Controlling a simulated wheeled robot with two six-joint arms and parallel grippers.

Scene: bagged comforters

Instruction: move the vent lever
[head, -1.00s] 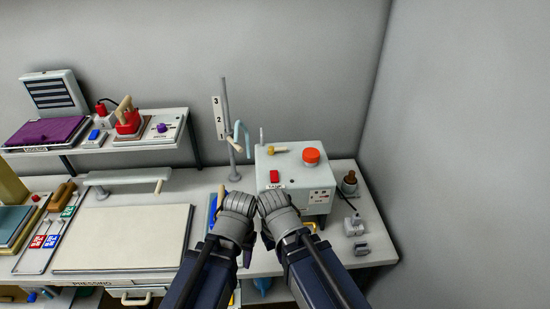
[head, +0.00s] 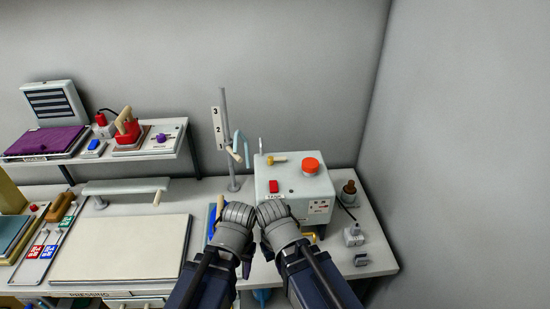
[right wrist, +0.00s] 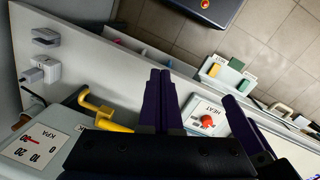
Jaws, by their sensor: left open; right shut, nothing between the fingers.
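I cannot tell for sure which part is the vent lever. A yellow handle (right wrist: 103,110) sticks out from the pale box in the right wrist view, beside a gauge marked KPA (right wrist: 38,148); a bit of yellow (head: 312,237) shows low on the box (head: 300,190) in the head view. A tan-ended lever (head: 277,160) lies on top of the box. My left gripper (head: 234,216) is in front of the box's left side; its fingertips are hidden. My right gripper (head: 274,214) is beside it, its fingers (right wrist: 163,100) together and empty, apart from the yellow handle.
The box also has a red button (head: 273,186) and an orange-red knob (head: 311,165). A numbered upright post (head: 226,130) stands behind left. A pressing board (head: 120,248) fills the left bench. A brown-topped bottle (head: 349,190) and small blocks (head: 354,235) are right, near the wall.

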